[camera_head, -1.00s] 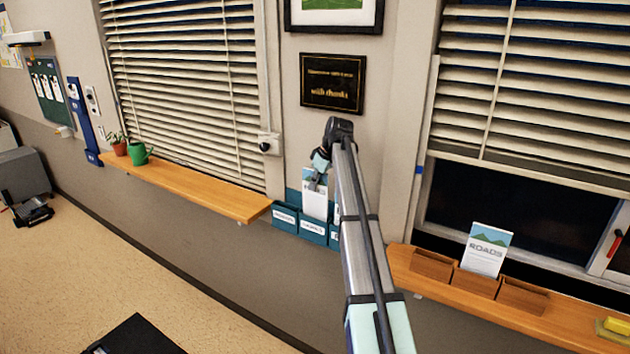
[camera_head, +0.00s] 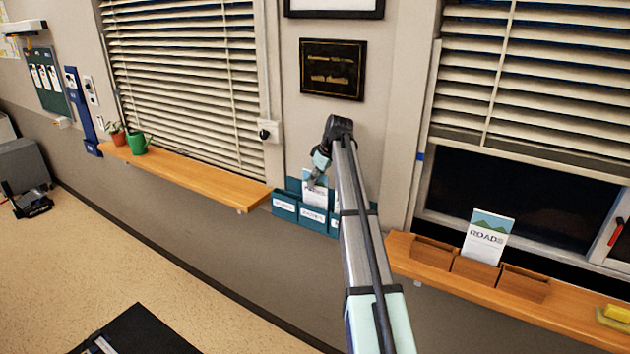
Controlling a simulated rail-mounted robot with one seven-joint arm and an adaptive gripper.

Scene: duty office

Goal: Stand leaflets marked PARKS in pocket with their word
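A teal pocket rack (camera_head: 285,206) with white word labels hangs on the wall between the windows. A white leaflet (camera_head: 314,194) with a picture top stands at its middle pocket, its lower part hidden behind the pocket front; its word is too blurred to read surely. My gripper (camera_head: 314,178) is at the top of this leaflet, its fingers too small to show whether they grip it. Part of the rack and something white in its right pocket are hidden behind my arm. A leaflet marked ROADS (camera_head: 487,237) stands in the middle of a wooden pocket holder (camera_head: 435,253) on the right sill.
A wooden shelf (camera_head: 200,180) at left bears a green watering can (camera_head: 137,142) and a potted plant (camera_head: 117,135). A yellow item (camera_head: 614,316) lies on the right sill (camera_head: 570,318). A black plaque (camera_head: 332,69) hangs above the rack.

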